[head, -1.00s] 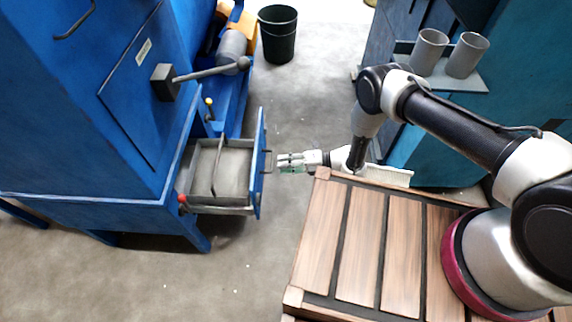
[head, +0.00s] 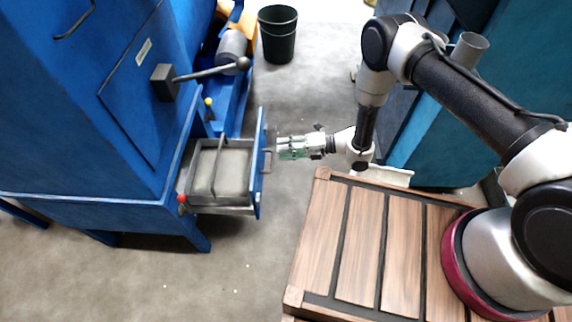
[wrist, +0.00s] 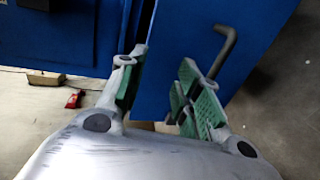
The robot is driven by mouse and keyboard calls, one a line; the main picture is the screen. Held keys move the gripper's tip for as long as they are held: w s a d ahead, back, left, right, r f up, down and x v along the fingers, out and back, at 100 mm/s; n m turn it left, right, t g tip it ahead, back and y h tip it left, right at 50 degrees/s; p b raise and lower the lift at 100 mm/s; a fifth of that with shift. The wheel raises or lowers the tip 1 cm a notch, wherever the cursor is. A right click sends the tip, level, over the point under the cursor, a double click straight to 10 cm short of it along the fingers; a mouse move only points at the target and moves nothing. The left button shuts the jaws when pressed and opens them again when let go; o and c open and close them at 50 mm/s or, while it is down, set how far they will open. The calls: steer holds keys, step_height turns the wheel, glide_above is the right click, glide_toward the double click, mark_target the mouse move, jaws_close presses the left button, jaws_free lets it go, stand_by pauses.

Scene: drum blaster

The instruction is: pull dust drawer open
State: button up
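The dust drawer (head: 236,210) of the blue machine stands pulled out, with its grey inside showing in the head view. Its blue front panel (wrist: 172,50) fills the middle of the wrist view. The drawer's dark bar handle (wrist: 229,46) lies beside the right finger in the wrist view, not between the fingers. My gripper (head: 280,148) is just right of the drawer front in the head view. In the wrist view my gripper (wrist: 160,82) has its green-padded fingers apart with nothing held between them. Whether the right finger touches the handle cannot be told.
A red-knobbed lever (head: 182,198) is at the drawer's left. A long grey lever (head: 205,73) sticks out above. A dark bin (head: 278,38) stands behind. Floor left of the platform is clear.

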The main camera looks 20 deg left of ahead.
glide_toward(272, 161)
steer(key=s+a+f, duration=0.1)
steer(key=s, duration=0.1)
steer(key=shift+w+a+x, duration=0.1)
steer(key=shift+w+x, duration=0.15)
steer(key=shift+x, duration=1.15)
steer(key=shift+w+a+x, duration=0.1)
steer(key=shift+w+x, duration=0.2)
steer(key=shift+x, duration=1.1)
steer(key=shift+w+x, duration=0.25)
steer(key=shift+x, duration=1.15)
jaws_close()
